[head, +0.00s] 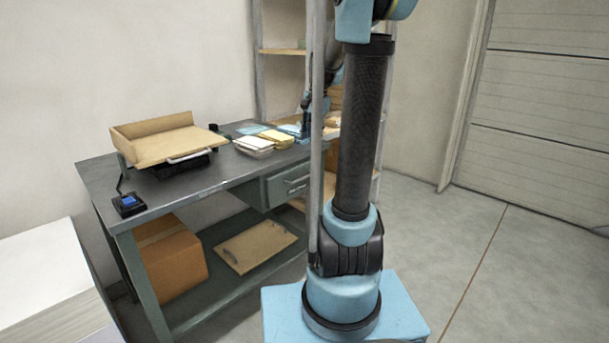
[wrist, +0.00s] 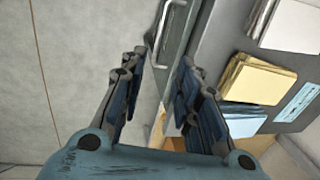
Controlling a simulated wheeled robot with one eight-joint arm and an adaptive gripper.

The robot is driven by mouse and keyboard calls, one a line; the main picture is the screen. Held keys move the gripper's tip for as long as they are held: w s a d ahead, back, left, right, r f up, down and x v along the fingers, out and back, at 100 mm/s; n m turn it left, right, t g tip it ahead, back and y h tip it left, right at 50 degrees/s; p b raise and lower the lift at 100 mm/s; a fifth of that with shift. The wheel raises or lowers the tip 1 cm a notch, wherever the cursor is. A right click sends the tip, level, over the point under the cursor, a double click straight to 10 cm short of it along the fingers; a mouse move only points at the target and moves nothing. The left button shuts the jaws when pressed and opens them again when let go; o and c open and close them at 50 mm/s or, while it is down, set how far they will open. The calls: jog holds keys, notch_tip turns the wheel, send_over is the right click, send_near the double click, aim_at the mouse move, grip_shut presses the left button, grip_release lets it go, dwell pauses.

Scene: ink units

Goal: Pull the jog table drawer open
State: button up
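The jog table (head: 215,185) is a dark grey workbench with a drawer (head: 288,184) under the right part of its top. The drawer looks shut, its front flush with the frame, and has a pale bar handle (head: 297,183). In the wrist view the drawer front (wrist: 182,38) and its handle (wrist: 163,22) appear beyond my fingertips, near the top. My gripper (wrist: 162,62) is open and empty, its fingers wide apart and not touching the handle. In the head view my arm partly hides the right end of the table.
A tan tray (head: 165,140) on a stand and a small blue-topped device (head: 128,203) occupy the tabletop's left. Paper stacks (head: 277,139) lie near the drawer end. A cardboard box (head: 172,258) and flat board (head: 256,246) rest on the lower shelf. Floor at right is clear.

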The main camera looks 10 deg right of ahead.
aim_at(305, 177)
jog(key=f, duration=0.5)
jog(key=w+a+f, duration=0.1)
jog(key=f, duration=0.5)
jog(key=w+a+f, duration=0.1)
jog(key=f, duration=0.4)
jog(key=shift+w+f, duration=0.25)
jog(key=shift+f, duration=0.05)
grip_shut()
